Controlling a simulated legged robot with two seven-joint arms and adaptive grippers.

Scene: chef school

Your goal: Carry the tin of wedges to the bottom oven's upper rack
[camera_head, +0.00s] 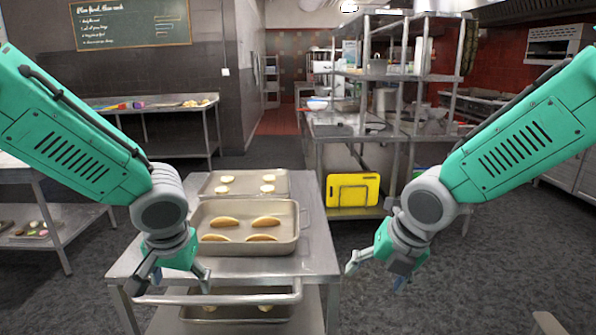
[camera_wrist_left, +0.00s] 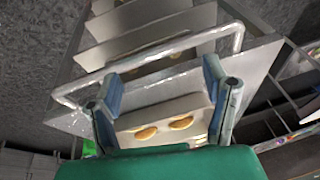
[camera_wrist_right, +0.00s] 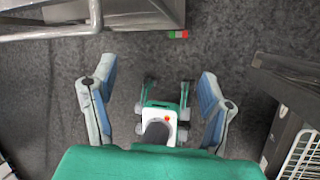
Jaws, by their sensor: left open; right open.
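A deep metal tin of wedges (camera_head: 286,246) stands on a steel table (camera_head: 130,263), with several pale, brown-edged wedges (camera_head: 265,221) in it. My left gripper (camera_head: 180,281) is open and empty at the table's front left, near the rail (camera_head: 225,299). My right gripper (camera_head: 375,272) is open and empty, off the table's right side. No oven rack is clearly visible.
A shallower tray (camera_head: 283,185) with round pale pieces lies behind the tin. Another tray (camera_head: 193,314) is on the shelf below. A yellow board (camera_head: 352,190) stands on a shelf behind right. A side table (camera_head: 75,222) stands left. Open floor (camera_head: 480,270) lies right.

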